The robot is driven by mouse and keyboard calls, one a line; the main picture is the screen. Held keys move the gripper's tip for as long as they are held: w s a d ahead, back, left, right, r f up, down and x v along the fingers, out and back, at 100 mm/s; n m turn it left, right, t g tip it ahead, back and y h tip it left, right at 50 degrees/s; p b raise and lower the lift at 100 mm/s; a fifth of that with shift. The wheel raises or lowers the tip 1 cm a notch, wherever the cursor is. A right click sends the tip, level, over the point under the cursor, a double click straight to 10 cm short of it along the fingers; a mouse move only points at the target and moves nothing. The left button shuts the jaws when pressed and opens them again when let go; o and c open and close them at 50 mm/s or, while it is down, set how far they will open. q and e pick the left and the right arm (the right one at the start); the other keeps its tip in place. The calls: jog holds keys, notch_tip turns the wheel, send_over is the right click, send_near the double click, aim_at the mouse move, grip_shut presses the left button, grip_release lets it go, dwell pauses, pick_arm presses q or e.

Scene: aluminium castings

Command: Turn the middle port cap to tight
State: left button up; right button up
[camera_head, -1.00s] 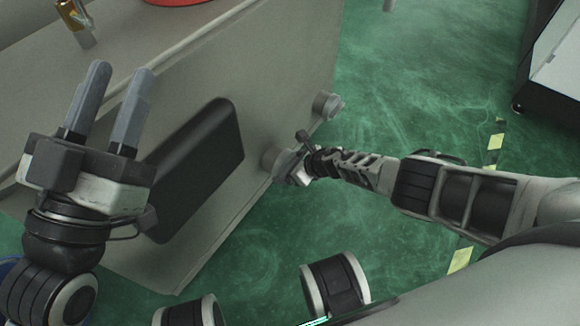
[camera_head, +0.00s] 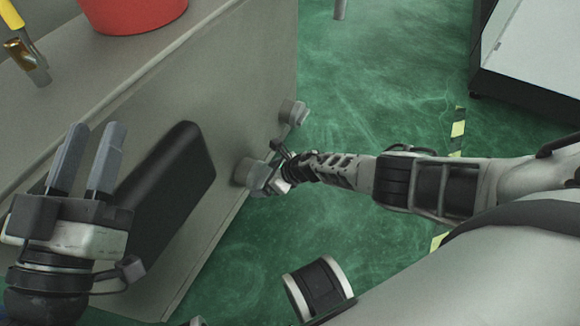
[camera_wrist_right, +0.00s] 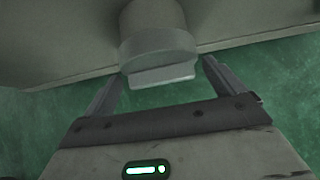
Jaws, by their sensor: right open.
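Two grey round port caps show on the side of the grey casting (camera_head: 215,100) in the head view: one farther off (camera_head: 292,112) and a nearer one (camera_head: 246,172). I cannot tell whether another is hidden. My right gripper (camera_head: 272,172) is at the nearer cap. In the right wrist view this cap (camera_wrist_right: 155,38) has a flat tab on its end, and the open fingers of my right gripper (camera_wrist_right: 160,78) stand either side of the tab, with gaps visible. My left gripper (camera_head: 96,128) is open and empty, in front of the casting's black panel (camera_head: 170,185).
A red container (camera_head: 130,12) and a yellow-handled brass tool (camera_head: 25,50) are on top of the casting. A white and black cabinet (camera_head: 530,65) stands at the right. Green floor (camera_head: 400,70) lies open between them.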

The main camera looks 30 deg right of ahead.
pick_arm(q)
notch_tip(320, 180, down, 8)
jog(key=s+a+n+g+y+p, duration=0.1)
jog(key=g+y+p, duration=0.3)
jog(key=p, duration=0.6)
jog(key=shift+s+n+g, duration=0.3)
jog(key=shift+s+g, duration=0.6)
pick_arm(e)
jog(key=v, duration=1.4)
pick_arm(q)
jog(key=shift+r, duration=0.15)
pick_arm(e)
jog(key=shift+r, duration=0.15)
